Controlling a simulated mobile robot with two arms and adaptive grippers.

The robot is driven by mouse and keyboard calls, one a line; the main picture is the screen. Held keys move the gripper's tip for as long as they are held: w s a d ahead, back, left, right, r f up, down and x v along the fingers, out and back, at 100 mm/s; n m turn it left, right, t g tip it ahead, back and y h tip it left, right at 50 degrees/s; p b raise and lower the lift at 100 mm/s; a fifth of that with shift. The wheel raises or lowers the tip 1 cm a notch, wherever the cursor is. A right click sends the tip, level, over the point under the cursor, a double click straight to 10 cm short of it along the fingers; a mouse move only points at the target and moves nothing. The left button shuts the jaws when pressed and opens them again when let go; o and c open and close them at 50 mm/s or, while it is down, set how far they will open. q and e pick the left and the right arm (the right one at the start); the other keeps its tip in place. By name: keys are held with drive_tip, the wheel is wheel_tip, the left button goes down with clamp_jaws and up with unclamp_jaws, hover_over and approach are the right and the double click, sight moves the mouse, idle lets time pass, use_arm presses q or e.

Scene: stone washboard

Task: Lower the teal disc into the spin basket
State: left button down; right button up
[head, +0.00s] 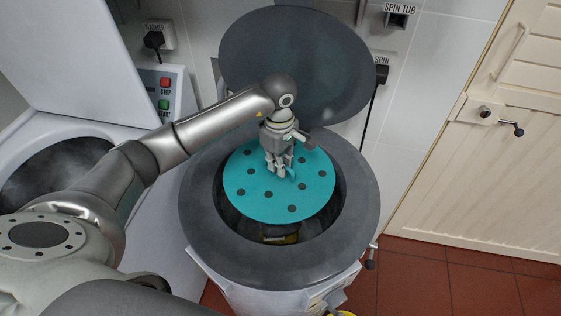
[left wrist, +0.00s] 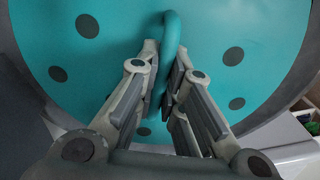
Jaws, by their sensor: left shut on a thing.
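The teal disc (head: 262,205) is round with several dark holes and hangs over the mouth of the spin tub, within the ring of its grey rim. In the left wrist view the disc (left wrist: 225,25) fills most of the picture, and its curved teal handle (left wrist: 171,40) stands between the fingers. My left gripper (head: 281,172) is shut on this handle; its fingers also show in the left wrist view (left wrist: 168,95). The spin basket's dark inside (head: 315,226) shows only around the disc's lower edge. I cannot tell exactly how high the disc is. My right gripper is not in view.
The spin tub's grey rim (head: 200,215) surrounds the opening. Its dark round lid (head: 290,50) stands open behind. Something yellow (head: 280,239) shows inside below the disc. The washer (head: 60,150) is at left with red and green buttons. A cream door (head: 480,170) stands at right.

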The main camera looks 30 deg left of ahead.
use_arm(q)
wheel_tip(320, 180, down, 16)
drive_tip(key=b, duration=0.9)
drive_tip(key=shift+f, duration=0.2)
drive_tip(key=c, duration=1.5)
unclamp_jaws()
drive_tip(key=shift+r, duration=0.15)
